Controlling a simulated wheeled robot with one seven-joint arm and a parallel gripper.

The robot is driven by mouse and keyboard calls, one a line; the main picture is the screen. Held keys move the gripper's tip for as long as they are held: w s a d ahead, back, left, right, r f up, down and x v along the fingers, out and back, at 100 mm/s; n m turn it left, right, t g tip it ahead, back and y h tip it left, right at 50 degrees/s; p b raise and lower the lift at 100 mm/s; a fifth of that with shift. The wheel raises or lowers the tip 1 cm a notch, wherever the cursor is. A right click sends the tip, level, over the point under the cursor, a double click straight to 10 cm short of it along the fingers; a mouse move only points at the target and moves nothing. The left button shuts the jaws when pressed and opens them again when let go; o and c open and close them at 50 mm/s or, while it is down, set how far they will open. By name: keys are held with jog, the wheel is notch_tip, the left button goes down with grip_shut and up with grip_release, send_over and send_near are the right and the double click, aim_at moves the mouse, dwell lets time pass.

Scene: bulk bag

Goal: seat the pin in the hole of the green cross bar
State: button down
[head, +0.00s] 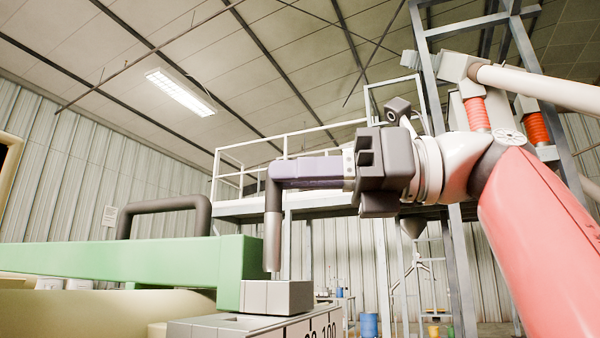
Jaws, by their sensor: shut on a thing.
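The green cross bar (130,256) runs in from the left and ends near the middle of the head view. No hole shows in it from this low angle. The pin (272,240) is a bright metal rod pointing straight down from a dark elbow, with a purple-grey handle (315,170) running level to the right. My gripper (350,169) is shut on the right end of this handle. The pin's lower tip shows beside the bar's right end, just above a light grey block (277,297). I cannot tell whether the tip touches anything.
A dark looped handle (165,208) rises behind the bar. A grey box with printed numbers (310,327) sits below the block. A steel frame and a railed platform (300,206) stand behind. The air around the pin's upper part is clear.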

jog(key=shift+f+b, duration=2.55)
jog(key=shift+f, duration=0.15)
jog(key=c, duration=1.3)
grip_release()
jog(key=d+p, duration=0.1)
jog(key=d, duration=0.6)
jog(key=shift+s+d, duration=0.3)
jog(key=shift+d, duration=0.1)
